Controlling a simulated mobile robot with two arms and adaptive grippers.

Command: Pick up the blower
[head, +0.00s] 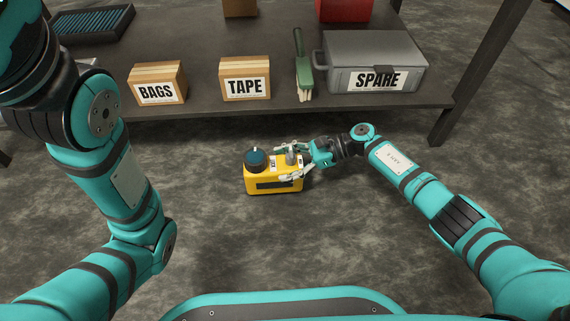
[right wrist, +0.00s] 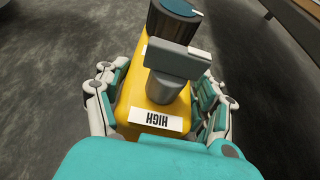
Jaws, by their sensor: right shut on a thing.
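The blower is a yellow box-shaped unit (head: 262,186) with a dark round cap on top and a grey fitting beside it. In the head view it is in front of the bench, against the grey floor. My right gripper (head: 291,162) reaches it from the right and is shut on it. In the right wrist view the yellow body (right wrist: 133,102) lies between the two fingers of my right gripper (right wrist: 155,105), with a label reading HIGH. Whether the blower touches the floor is hard to tell. My left arm shows at the left of the head view, but its gripper is out of view.
The dark bench (head: 205,113) stands behind the blower. On it are a BAGS box (head: 157,78), a TAPE box (head: 245,75), a green brush (head: 304,72), a grey SPARE case (head: 375,55) and a red box (head: 344,9). The floor in front is clear.

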